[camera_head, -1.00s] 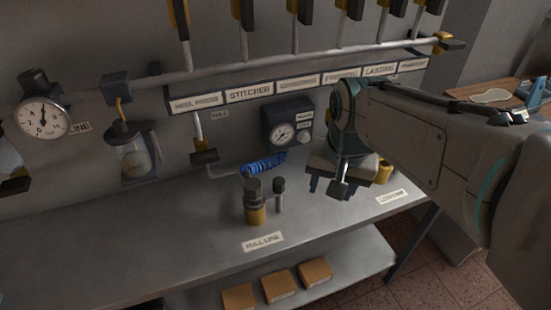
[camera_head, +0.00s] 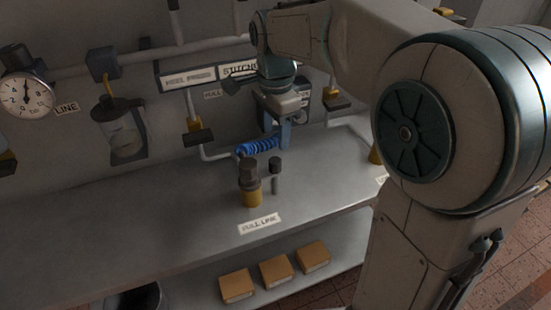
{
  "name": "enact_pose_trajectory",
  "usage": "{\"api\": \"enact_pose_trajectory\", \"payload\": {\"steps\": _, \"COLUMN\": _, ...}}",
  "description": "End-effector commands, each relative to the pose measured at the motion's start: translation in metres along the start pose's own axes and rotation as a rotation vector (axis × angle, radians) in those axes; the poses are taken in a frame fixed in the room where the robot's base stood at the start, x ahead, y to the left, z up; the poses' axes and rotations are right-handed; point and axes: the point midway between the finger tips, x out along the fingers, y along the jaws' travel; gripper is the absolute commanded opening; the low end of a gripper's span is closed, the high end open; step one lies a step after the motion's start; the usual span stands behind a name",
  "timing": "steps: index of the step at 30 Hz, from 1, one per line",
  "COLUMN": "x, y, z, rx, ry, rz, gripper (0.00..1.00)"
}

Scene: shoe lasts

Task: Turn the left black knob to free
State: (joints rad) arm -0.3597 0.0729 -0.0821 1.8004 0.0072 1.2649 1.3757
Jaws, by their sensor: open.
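Several black knobs show, and I cannot tell which one is the left knob of the task. A squat black knob (camera_head: 249,166) tops a dark, yellow-based fitting (camera_head: 252,190) standing on the bench. A slimmer black-capped post (camera_head: 275,165) stands just right of it. A black knob (camera_head: 15,56) sits above the round gauge (camera_head: 27,96) at the far left, and a black block (camera_head: 102,62) tops the glass-bowl filter. My gripper (camera_head: 278,142) points down behind and above the fitting, open and empty, apart from the knobs. It hides most of the dark gauge box.
The grey bench (camera_head: 120,215) is clear at left. A blue coiled hose (camera_head: 258,147) lies close to my gripper. The filter bowl (camera_head: 122,132) and a label rail (camera_head: 190,76) are on the wall. Small boxes (camera_head: 277,272) sit on the lower shelf.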

Motion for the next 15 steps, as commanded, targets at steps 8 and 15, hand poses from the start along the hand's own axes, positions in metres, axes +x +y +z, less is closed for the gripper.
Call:
{"api": "enact_pose_trajectory", "payload": {"steps": 8, "x": 0.059, "y": 0.001, "z": 0.0, "rx": -0.001, "ry": -0.001, "rz": 0.003, "gripper": 0.5}}
{"api": "enact_pose_trajectory", "payload": {"steps": 15, "x": 0.085, "y": 0.001, "z": 0.0, "rx": -0.001, "ry": 0.0, "rz": 0.001, "gripper": 0.5}}
